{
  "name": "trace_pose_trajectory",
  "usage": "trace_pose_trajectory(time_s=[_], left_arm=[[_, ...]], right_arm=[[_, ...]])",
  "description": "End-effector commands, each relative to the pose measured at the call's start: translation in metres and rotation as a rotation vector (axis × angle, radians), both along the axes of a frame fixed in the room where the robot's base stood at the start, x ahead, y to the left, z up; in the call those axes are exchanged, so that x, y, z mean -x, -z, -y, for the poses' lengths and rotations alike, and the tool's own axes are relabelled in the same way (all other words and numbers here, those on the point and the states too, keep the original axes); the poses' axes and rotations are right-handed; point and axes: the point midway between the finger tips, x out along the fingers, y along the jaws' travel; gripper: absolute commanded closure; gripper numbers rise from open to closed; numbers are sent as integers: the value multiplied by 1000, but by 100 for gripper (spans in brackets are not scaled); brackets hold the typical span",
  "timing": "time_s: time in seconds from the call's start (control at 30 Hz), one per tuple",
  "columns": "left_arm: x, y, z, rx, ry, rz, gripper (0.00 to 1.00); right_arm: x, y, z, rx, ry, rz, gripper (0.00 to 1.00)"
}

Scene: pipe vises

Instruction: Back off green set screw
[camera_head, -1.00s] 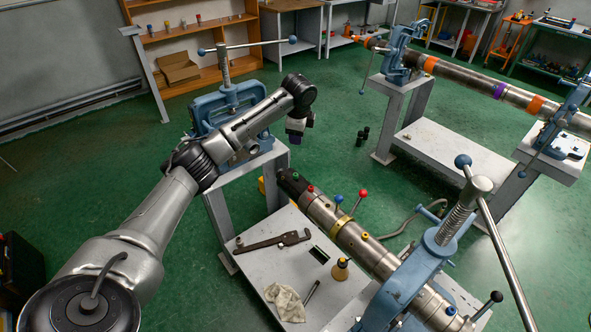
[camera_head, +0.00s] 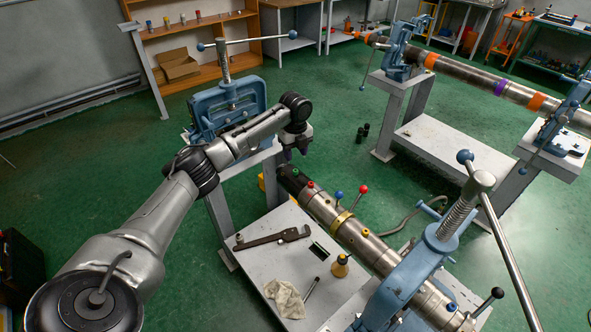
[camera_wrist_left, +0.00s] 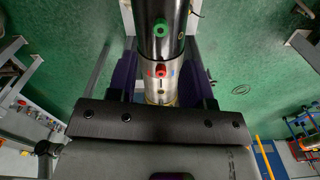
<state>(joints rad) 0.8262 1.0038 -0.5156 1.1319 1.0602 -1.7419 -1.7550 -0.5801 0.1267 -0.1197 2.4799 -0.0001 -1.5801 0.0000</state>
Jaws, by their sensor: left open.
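The green set screw (camera_wrist_left: 161,29) stands on the black end section of the pipe (camera_wrist_left: 160,10) in the left wrist view. In the head view the green screw (camera_head: 295,172) is a small spot near the pipe's far end, just below my left gripper (camera_head: 298,147). In the wrist view my left gripper (camera_wrist_left: 160,62) is open, with one dark purple finger on each side of the pipe. Nothing is between the fingertips but the pipe's outline below. A red set screw (camera_wrist_left: 161,70) sits on the bare metal section, closer to the gripper body. My right gripper is not in view.
A blue vise (camera_head: 408,280) clamps the pipe's near part, and another blue vise (camera_head: 215,110) stands behind my left arm.

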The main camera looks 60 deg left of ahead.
Motion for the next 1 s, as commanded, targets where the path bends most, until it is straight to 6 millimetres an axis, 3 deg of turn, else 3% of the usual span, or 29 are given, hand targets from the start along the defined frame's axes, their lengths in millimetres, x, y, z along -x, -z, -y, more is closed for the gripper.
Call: trace_pose_trajectory(time_s=[0.1, 0.4, 0.63, 0.97, 1.0], left_arm=[[0, 24, 1, 1, 1, -3, 54], [0, 63, 0, 0, -1, -1, 54], [0, 75, 0, 0, -1, 0, 54], [0, 76, 0, -1, -1, 0, 54], [0, 76, 0, -1, -1, 1, 57]], right_arm=[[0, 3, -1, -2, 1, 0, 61], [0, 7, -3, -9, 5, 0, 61], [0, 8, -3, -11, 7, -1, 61], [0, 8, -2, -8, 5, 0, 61], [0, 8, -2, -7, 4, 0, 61]])
